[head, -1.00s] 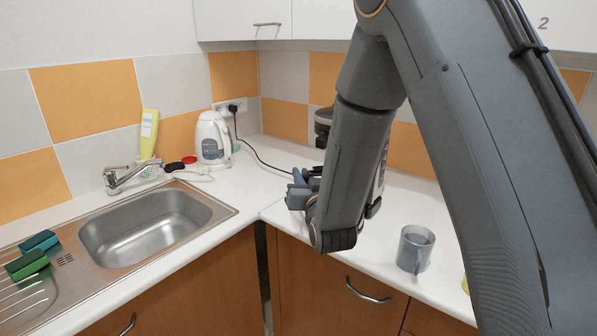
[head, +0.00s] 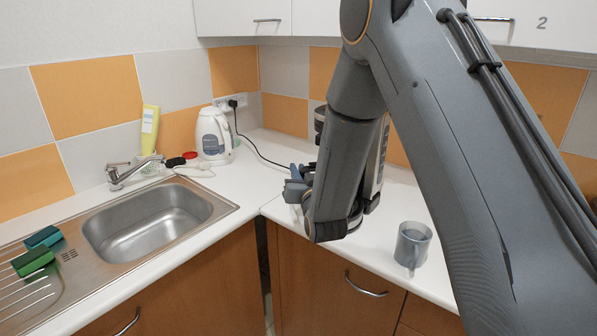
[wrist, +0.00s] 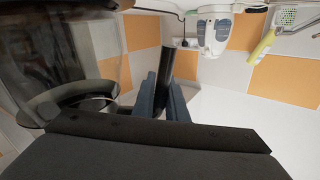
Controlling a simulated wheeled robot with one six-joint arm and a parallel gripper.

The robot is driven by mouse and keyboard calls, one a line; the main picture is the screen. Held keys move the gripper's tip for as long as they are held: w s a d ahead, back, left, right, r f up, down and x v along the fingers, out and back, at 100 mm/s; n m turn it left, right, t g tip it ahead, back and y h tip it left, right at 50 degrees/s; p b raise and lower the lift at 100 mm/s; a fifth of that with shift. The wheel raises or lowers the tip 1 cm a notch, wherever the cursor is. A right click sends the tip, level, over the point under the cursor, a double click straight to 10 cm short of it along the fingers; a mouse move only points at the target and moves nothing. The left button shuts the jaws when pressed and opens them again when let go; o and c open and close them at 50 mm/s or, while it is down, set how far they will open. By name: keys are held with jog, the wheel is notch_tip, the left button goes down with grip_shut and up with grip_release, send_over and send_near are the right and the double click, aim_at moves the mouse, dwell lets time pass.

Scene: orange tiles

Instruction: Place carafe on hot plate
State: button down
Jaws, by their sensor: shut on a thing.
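My gripper (wrist: 162,88) has its blue-grey fingers closed on a black handle (wrist: 180,62) in the wrist view. The handle appears to be the carafe's. Dark see-through glass (wrist: 45,45) with a dark curved band fills the left of that view, and seems to be the carafe's body. In the head view my gripper (head: 296,183) is over the counter by its corner, partly behind my forearm, and the carafe cannot be made out. A silver and black appliance (head: 320,118), perhaps the coffee maker, stands mostly hidden behind my arm. The hot plate is not visible.
A grey mug (head: 412,246) stands on the right counter near the front edge. A sink (head: 150,222) is at left.

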jog(key=c, duration=1.8)
grip_release()
jog(key=shift+o, duration=0.2)
jog(key=shift+p, duration=0.3)
jog(key=b+v, duration=0.5)
jog(key=v, duration=0.7)
jog(key=shift+a, duration=0.15)
jog(key=shift+f, duration=0.1)
